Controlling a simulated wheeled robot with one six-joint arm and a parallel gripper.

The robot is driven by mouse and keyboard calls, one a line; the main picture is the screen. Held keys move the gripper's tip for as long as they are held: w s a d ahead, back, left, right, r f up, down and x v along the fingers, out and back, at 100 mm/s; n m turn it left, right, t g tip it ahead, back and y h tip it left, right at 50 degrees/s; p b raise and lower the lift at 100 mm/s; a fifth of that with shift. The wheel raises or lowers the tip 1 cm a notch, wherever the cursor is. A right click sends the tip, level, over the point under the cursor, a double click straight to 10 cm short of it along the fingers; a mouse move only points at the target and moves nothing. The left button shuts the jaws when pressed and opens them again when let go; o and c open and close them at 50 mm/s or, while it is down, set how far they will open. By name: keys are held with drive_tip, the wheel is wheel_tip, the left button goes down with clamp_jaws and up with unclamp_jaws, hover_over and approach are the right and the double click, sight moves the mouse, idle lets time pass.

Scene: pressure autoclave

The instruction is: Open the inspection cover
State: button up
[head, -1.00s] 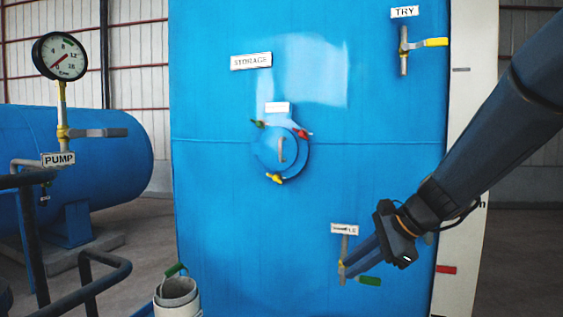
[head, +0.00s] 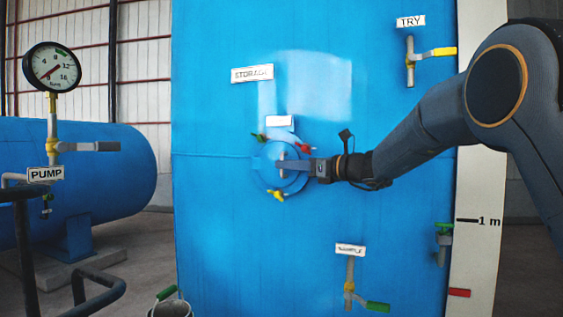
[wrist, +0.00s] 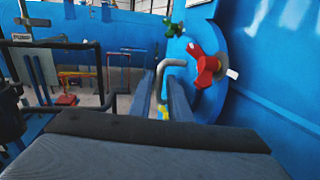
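The inspection cover (head: 268,168) is a round blue disc with a small bent grey handle (head: 282,154) on the front of the blue tank. Around its rim are a green clamp (head: 259,138), a red clamp (head: 303,149) and a yellow clamp (head: 278,195). My gripper (head: 287,165) reaches in from the right, its fingers at the handle. In the wrist view, the handle (wrist: 159,78) stands between my two fingers (wrist: 160,103), which are apart with a gap showing. The red clamp (wrist: 204,66) and the green clamp (wrist: 174,29) are close beyond them. The cover looks seated against the tank.
The tank (head: 225,240) also carries a yellow-handled TRY valve (head: 432,53) at upper right and a green-handled sample valve (head: 350,288) below my arm. A pressure gauge (head: 52,67) stands at left above dark railings. A bucket (head: 171,307) is at bottom left.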

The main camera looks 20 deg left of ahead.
sight(273, 165)
drive_tip(key=shift+p+x, duration=0.3)
drive_tip(key=shift+x, duration=0.9)
clamp_jaws()
drive_tip(key=shift+b, duration=0.3)
